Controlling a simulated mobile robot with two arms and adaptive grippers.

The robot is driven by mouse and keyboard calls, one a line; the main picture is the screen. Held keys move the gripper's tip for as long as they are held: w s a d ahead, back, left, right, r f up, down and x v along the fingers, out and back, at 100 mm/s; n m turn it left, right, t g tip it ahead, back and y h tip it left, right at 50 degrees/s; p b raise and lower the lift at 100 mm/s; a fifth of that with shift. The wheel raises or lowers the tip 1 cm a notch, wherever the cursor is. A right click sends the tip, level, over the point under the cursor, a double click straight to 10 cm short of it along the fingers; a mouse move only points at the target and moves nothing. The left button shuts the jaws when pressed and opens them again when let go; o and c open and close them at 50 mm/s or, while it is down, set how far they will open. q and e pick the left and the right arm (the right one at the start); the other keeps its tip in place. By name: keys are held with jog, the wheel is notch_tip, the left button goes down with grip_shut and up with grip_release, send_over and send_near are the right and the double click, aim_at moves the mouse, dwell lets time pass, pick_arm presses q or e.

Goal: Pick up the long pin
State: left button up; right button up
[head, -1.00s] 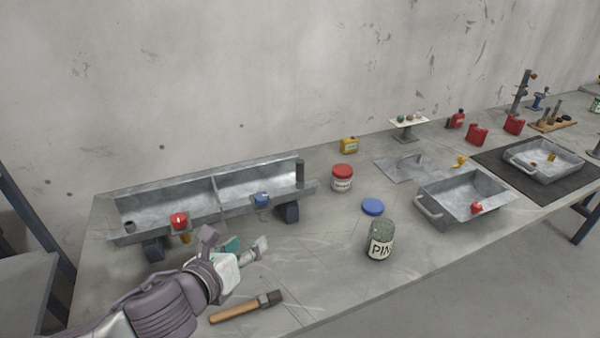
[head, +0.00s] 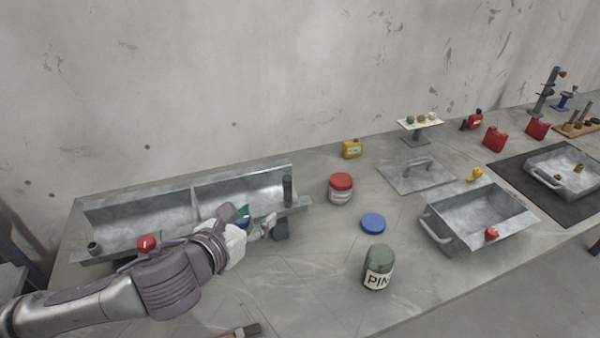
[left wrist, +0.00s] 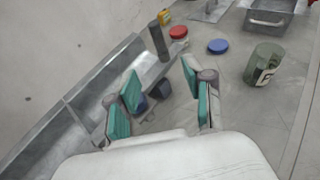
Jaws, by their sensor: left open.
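The long pin (head: 288,191) is a dark grey cylinder standing upright at the right end of the metal trough (head: 245,179). It also shows in the left wrist view (left wrist: 158,41), beyond my fingers. My left gripper (head: 258,222) is open and empty in front of the trough's right half, to the left of and nearer than the pin. In the left wrist view its teal-padded fingers (left wrist: 162,88) are spread, with the trough's edge and a dark blue part between them. A shorter dark pin (head: 94,248) stands at the trough's left end.
A red knob (head: 147,243) sits on the trough's front. A jar labelled PIN (head: 378,268), a blue lid (head: 373,223) and a red-lidded jar (head: 341,188) stand right of the trough. A metal tray (head: 470,238) is farther right.

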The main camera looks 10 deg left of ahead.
aim_at(285, 190)
pick_arm(q)
jog(key=x, duration=0.7)
jog(key=b+x, duration=0.1)
jog(key=x, duration=0.2)
jog(key=shift+w+d+r, duration=0.15)
jog(key=shift+w+r, duration=0.05)
jog(key=shift+w, duration=0.2)
jog(key=x, duration=0.3)
jog(key=shift+w+p, duration=0.2)
jog(key=shift+p, duration=0.1)
jog(key=shift+w+f, duration=0.15)
jog(key=shift+w, duration=0.15)
jog(key=shift+c, duration=0.2)
pick_arm(e)
jog(key=shift+s+d+f, duration=0.1)
jog(key=shift+s+f, duration=0.15)
jog(key=shift+s, duration=0.1)
pick_arm(q)
grip_shut()
pick_arm(e)
jog(key=shift+d, duration=0.1)
